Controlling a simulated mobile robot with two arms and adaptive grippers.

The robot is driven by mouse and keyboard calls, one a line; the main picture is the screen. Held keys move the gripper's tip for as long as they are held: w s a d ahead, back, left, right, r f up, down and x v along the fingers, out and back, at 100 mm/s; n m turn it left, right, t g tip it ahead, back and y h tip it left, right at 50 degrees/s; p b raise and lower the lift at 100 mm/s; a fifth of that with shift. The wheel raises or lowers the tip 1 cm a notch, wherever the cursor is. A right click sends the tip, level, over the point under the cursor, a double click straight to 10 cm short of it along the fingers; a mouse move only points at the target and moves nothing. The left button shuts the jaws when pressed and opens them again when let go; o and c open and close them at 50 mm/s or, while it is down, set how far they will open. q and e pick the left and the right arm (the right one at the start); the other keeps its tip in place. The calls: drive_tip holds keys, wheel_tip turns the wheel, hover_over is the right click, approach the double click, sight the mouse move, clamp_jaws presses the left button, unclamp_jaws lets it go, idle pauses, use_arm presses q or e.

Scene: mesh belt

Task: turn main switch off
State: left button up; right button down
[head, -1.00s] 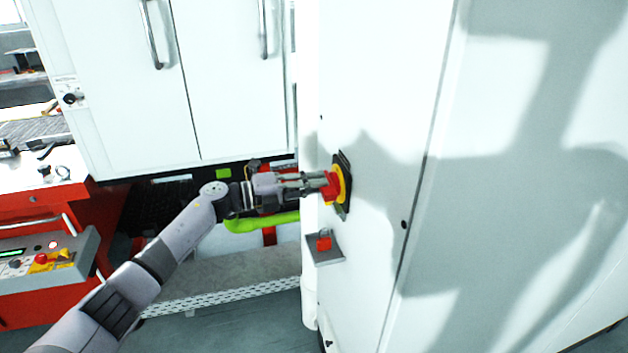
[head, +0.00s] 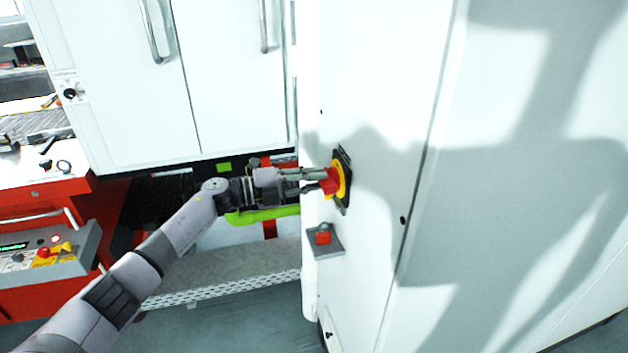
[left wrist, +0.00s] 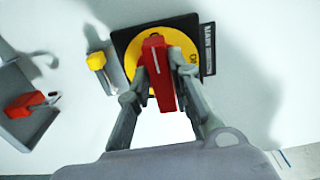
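The main switch is a red handle (head: 332,181) on a yellow disc (head: 343,177) with a black backing plate, mounted on the side of a white cabinet. In the left wrist view the handle (left wrist: 158,75) stands nearly upright, tilted slightly, in front of the yellow disc (left wrist: 183,57). A black "MAIN" label (left wrist: 208,48) is beside it. My left gripper (head: 318,181) reaches the handle from the left. In the left wrist view its fingers (left wrist: 160,70) lie on both sides of the handle, apparently closed against it. My right gripper is not in view.
A small grey shelf (head: 327,251) with a red item (head: 323,236) sticks out below the switch. A yellow item (left wrist: 96,60) is beside the switch plate. White cabinet doors (head: 235,90) stand behind my left arm, and a red unit with a control panel (head: 40,250) is at the left.

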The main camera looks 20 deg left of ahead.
use_arm(q)
drive_tip(key=o, duration=0.4)
drive_tip(key=v, duration=1.2)
